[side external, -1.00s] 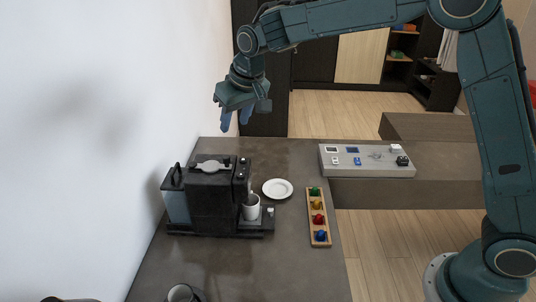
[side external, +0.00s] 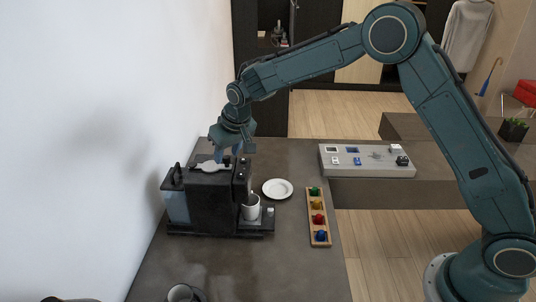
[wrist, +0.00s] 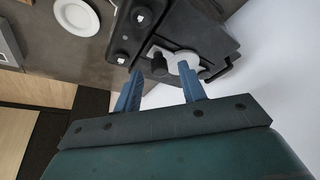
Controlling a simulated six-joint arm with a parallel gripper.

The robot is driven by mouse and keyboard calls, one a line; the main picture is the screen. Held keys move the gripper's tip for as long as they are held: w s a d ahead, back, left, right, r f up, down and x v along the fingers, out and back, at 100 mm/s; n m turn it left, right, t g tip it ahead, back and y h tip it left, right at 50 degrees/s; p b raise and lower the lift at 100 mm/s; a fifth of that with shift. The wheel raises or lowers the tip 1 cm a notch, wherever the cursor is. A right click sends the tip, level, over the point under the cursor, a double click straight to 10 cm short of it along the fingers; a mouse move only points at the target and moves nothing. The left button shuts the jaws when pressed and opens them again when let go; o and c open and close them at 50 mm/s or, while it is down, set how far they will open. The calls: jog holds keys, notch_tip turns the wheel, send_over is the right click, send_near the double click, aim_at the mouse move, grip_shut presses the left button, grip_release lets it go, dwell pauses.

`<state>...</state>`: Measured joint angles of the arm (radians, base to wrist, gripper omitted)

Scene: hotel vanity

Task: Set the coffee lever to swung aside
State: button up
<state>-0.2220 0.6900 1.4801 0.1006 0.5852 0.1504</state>
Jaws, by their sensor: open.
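The black coffee machine (side external: 212,203) stands on the dark counter near the wall. Its light grey lever (side external: 210,166) lies across the top of the machine. In the wrist view the lever (wrist: 186,60) shows as a pale rounded piece beside a dark round knob, close to the fingertips. My gripper (side external: 231,157) is just above the machine's top, pointing down. In the wrist view its two blue fingers (wrist: 162,75) are apart with nothing held between them. I cannot tell whether a finger touches the lever.
A white cup (side external: 250,208) stands under the machine's spout. A white plate (side external: 277,189), a wooden rack of coloured capsules (side external: 319,218) and a grey control panel (side external: 366,161) are to the right. The wall is close on the left.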

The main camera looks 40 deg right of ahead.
jog(key=shift+w+f, duration=0.2)
jog(key=shift+f, duration=0.35)
grip_shut()
